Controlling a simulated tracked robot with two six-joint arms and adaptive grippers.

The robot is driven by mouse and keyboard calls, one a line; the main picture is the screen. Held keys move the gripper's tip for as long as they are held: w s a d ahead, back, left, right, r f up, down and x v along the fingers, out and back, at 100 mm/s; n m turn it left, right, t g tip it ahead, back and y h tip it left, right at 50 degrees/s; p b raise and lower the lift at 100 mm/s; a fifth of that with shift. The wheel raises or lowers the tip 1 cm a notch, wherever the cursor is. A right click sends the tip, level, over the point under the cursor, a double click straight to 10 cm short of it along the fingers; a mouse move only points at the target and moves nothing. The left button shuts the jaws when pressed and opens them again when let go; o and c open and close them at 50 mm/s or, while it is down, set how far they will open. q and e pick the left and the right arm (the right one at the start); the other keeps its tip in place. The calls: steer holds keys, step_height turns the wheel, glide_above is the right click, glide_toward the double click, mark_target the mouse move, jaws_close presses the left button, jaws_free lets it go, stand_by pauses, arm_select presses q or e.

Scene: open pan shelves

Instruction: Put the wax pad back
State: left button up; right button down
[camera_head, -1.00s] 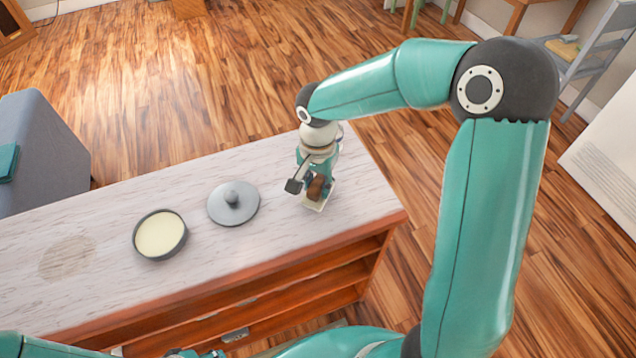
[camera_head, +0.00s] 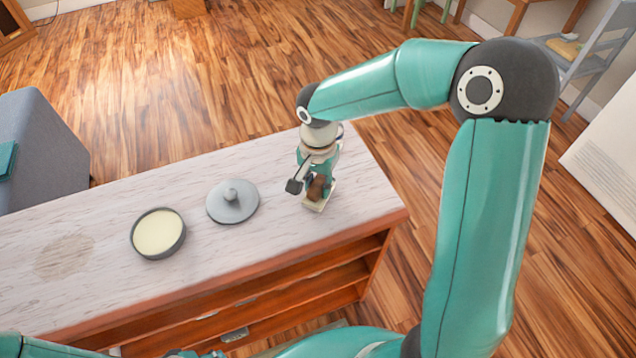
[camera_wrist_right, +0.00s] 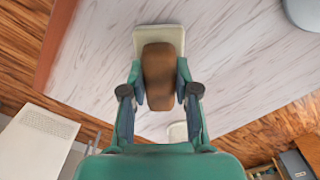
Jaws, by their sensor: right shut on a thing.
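The wax pad (camera_wrist_right: 159,75), a brown block with rounded ends, is between the fingers of my right gripper (camera_wrist_right: 160,92). In the head view the pad (camera_head: 317,187) shows low between the fingers of the right gripper (camera_head: 315,180), near the counter's right end. A cream-white flat tray (camera_wrist_right: 158,37) lies under the pad; its edge shows at the front in the head view (camera_head: 316,206). I cannot tell whether the pad touches it. Of my left arm, only teal parts show at the bottom edge of the head view; its fingers cannot be made out.
On the pale counter (camera_head: 110,225), an open round dark tin (camera_head: 158,253) with cream contents stands left of a grey knobbed lid (camera_head: 232,202). A small white object (camera_wrist_right: 178,132) is near the counter edge behind my wrist. Wooden shelves (camera_head: 310,287) are below.

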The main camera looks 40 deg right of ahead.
steer(key=shift+f, duration=0.15)
steer(key=c, duration=0.8)
jaws_free()
steer(key=shift+r+p, duration=2.65)
steer(key=shift+r, duration=1.4)
steer(key=shift+r, duration=0.1)
